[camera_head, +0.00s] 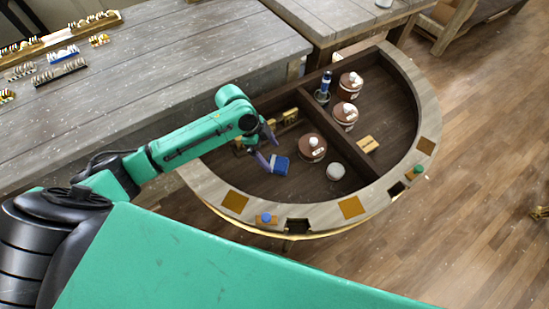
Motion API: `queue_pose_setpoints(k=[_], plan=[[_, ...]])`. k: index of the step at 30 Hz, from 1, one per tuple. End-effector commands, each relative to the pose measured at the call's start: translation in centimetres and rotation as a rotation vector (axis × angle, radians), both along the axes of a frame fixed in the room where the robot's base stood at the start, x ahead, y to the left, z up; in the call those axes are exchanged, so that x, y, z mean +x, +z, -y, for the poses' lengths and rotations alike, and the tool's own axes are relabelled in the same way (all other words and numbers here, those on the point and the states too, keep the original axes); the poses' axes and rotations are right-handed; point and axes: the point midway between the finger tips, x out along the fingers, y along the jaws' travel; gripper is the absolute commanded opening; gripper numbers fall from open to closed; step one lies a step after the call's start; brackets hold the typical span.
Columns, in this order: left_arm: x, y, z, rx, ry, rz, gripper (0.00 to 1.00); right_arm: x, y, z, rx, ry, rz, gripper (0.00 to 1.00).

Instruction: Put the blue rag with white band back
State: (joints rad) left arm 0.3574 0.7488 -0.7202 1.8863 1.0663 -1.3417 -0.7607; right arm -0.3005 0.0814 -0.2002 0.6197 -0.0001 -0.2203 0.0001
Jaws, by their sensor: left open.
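A blue, folded-looking piece (281,166), which looks like the blue rag, lies in the left part of the half-round console (213,185). A pale edge shows on it, but the white band is too small to make out clearly. My left gripper (270,144) is open over this compartment. Its lower finger is right beside the rag's left edge; I cannot tell whether they touch. The upper finger is farther up and apart from the rag. My right gripper is not in view.
Brown lidded jars (312,148), a white-topped jar (335,171) and a blue-topped bottle (323,87) stand inside the console. Its rim holds tan squares (351,207), a blue knob (266,217) and a green one (418,169). A grey plank table (150,95) adjoins at left.

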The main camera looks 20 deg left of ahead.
Motion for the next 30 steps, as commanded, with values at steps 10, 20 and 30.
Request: queue_pose_setpoints(k=[10, 20, 30], plan=[[-0.2, 6.7, -2.8, 0.001, 0.000, 0.001, 0.99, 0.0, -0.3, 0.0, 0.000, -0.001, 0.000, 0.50], [-0.3, 6.9, -2.9, 0.000, 0.000, -0.001, 0.99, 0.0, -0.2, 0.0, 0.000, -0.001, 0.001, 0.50], [-0.2, 9.5, -2.9, 0.000, 0.000, 0.000, 0.99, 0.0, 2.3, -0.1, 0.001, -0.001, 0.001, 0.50]])
